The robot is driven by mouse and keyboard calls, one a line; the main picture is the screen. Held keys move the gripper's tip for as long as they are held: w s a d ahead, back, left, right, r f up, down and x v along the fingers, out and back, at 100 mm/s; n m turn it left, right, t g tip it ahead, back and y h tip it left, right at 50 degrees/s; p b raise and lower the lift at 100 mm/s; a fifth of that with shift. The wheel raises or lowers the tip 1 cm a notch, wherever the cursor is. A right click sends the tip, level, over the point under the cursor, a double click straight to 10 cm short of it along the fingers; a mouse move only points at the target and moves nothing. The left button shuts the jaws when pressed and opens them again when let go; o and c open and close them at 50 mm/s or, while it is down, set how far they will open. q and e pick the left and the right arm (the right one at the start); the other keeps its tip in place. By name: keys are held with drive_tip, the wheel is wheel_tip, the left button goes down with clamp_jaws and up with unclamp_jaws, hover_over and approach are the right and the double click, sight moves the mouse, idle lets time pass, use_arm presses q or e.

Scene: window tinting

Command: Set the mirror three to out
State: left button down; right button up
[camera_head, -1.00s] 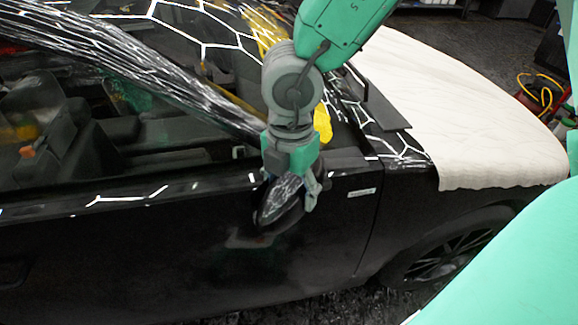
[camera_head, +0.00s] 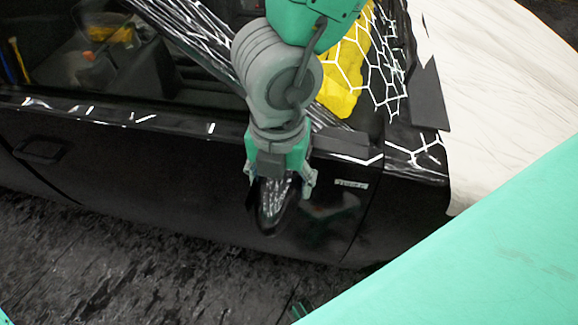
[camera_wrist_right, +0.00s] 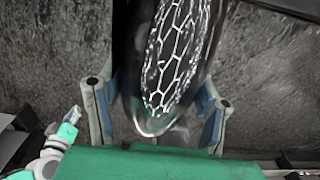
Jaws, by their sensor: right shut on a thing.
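The black side mirror (camera_head: 270,210) is beside the front of the black car door (camera_head: 225,190), its glossy surface reflecting white lines. My right gripper (camera_head: 279,190) comes down over it from above, with fingers on both sides, shut on it. In the right wrist view the mirror (camera_wrist_right: 172,55) is a long dark oval between the two blue-padded fingers of my right gripper (camera_wrist_right: 158,112). The mirror's joint with the door is hidden behind the gripper.
A white cover (camera_head: 500,90) lies over the car's hood at the right. A yellow cloth (camera_head: 342,85) shows behind my right arm, near the windshield. A door handle (camera_head: 40,150) is at the left.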

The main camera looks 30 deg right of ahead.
drive_tip(key=shift+s+d+f, duration=0.2)
drive_tip(key=shift+s+d, duration=0.05)
drive_tip(key=shift+s, duration=0.1)
use_arm(q)
drive_tip(key=shift+s+d, duration=0.2)
drive_tip(key=shift+d, duration=0.1)
drive_tip(key=shift+a, duration=0.1)
use_arm(e)
drive_tip(key=shift+n, duration=0.3)
drive_tip(key=o, duration=1.7)
drive_tip(key=shift+w, duration=0.1)
use_arm(q)
drive_tip(key=shift+w, duration=0.1)
use_arm(e)
drive_tip(key=shift+w, duration=0.1)
drive_tip(key=shift+r, duration=0.1)
drive_tip(key=shift+r, duration=0.25)
wheel_tip(320, 180, up, 11)
drive_tip(key=shift+w+r, duration=0.1)
drive_tip(key=shift+r, duration=0.05)
